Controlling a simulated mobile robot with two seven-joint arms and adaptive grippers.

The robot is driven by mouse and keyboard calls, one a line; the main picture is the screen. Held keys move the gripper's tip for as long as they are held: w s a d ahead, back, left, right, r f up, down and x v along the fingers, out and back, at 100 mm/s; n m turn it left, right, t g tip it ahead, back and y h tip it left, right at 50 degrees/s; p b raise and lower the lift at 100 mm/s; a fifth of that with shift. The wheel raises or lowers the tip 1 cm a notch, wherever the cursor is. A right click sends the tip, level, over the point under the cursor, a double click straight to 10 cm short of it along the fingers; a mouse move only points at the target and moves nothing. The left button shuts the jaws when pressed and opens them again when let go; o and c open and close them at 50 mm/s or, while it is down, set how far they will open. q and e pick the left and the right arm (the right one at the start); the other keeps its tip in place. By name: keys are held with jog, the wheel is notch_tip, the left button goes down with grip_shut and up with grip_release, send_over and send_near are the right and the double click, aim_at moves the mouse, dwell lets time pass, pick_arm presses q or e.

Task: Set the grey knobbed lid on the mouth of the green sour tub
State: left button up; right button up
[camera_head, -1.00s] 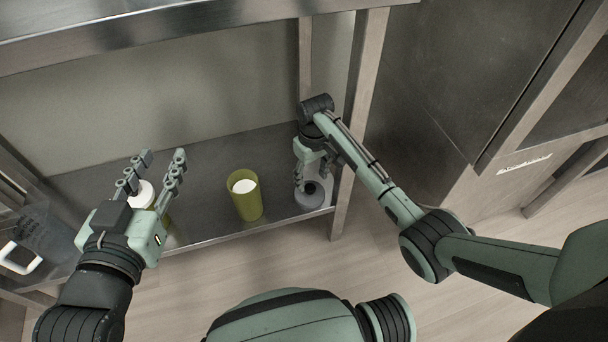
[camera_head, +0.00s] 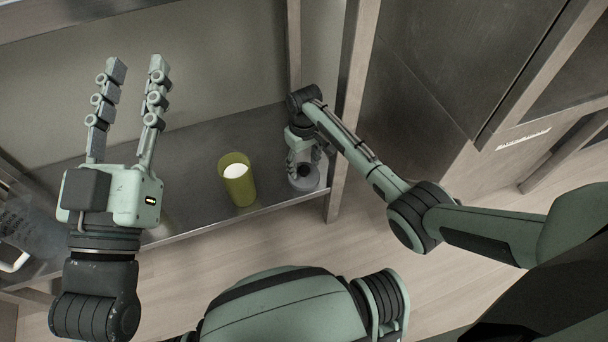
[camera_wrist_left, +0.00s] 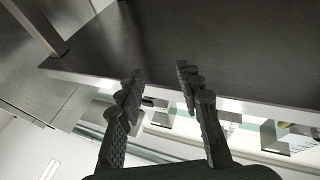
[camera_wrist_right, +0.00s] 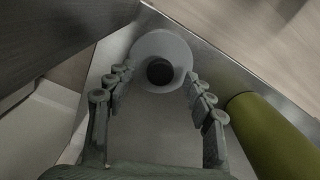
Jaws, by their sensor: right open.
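The green sour tub (camera_head: 240,190) stands upright on the shelf with its mouth open and something white inside. Its green side also shows at the right of the right wrist view (camera_wrist_right: 270,135). The grey lid (camera_head: 304,185) with its dark round knob is to the right of the tub, near the shelf's front right corner. My right gripper (camera_wrist_right: 156,78) is open, its fingers reaching to either side of the lid (camera_wrist_right: 145,45); I cannot tell whether they touch it. My left gripper (camera_head: 136,64) is open and empty, raised at the left, well clear of the tub.
The metal shelf (camera_head: 190,228) has an upright post (camera_head: 350,120) just right of the lid and a back wall behind. A clear pitcher with a white handle (camera_head: 14,262) is at the far left. The shelf between left gripper and tub looks bare.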

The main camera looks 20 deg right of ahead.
jog(key=shift+f, duration=0.95)
pick_arm(q)
jog(key=shift+s+a+r+t, duration=0.2)
jog(key=shift+r+t, duration=0.4)
jog(key=shift+r, duration=0.2)
pick_arm(e)
jog(key=c, duration=0.9)
pick_arm(q)
jog(key=shift+w, duration=0.1)
pick_arm(e)
jog(key=shift+r, duration=0.1)
